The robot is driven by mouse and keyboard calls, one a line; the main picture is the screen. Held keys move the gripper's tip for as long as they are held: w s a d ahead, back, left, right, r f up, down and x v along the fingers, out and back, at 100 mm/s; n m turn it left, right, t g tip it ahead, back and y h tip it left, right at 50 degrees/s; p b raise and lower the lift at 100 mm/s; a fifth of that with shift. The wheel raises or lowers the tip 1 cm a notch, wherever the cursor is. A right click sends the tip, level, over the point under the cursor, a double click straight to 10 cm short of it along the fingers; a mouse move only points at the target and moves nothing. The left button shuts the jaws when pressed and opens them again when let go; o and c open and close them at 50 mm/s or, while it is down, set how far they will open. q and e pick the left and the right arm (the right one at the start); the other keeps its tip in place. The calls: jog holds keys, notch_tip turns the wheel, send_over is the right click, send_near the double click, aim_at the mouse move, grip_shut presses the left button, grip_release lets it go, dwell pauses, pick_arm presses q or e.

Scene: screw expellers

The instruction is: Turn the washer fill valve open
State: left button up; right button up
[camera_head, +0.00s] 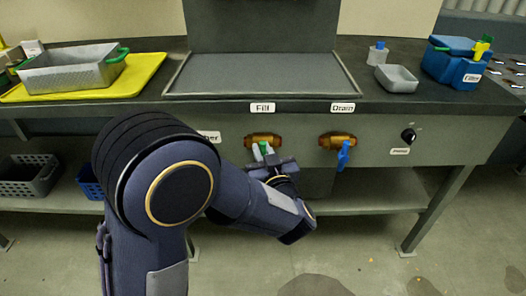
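The fill valve (263,139) is a brass fitting on the front panel under the "Fill" label. Its green handle (264,148) hangs down and is partly hidden by my gripper. My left gripper (263,152) has come up from below right, with its pale fingers close on both sides of the green handle. It looks shut on the handle, though the contact is small in view. My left arm crosses the lower middle and hides part of the panel. My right gripper is not in view.
The drain valve (338,141) with its blue handle (343,155) is just right. A black knob (408,135) is farther right. The washer basin (262,76) is above. A grey bowl (396,78), blue filter box (457,64) and yellow tray (140,82) stand on the counter.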

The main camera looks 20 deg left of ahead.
pick_arm(q)
grip_shut()
jog(key=n, duration=0.4)
jog(key=shift+s+a+g+h, duration=0.1)
jog(key=shift+a+g+h, duration=0.3)
jog(key=shift+s+a+f+n+h+b, duration=0.15)
jog(key=shift+f+n+h+b, duration=0.2)
jog(key=shift+n+h+b, duration=1.05)
jog(key=shift+a+f+n+b, duration=0.25)
jog(key=shift+n+b, duration=0.5)
jog(key=shift+n, duration=1.5)
jog(key=shift+s+a+f+n+h+b, duration=0.1)
jog(key=shift+f+n+h+b, duration=0.3)
jog(key=shift+n+h+b, duration=1)
jog(key=shift+n+y+p, duration=0.3)
jog(key=shift+n+y, duration=0.25)
jog(key=shift+y, duration=0.15)
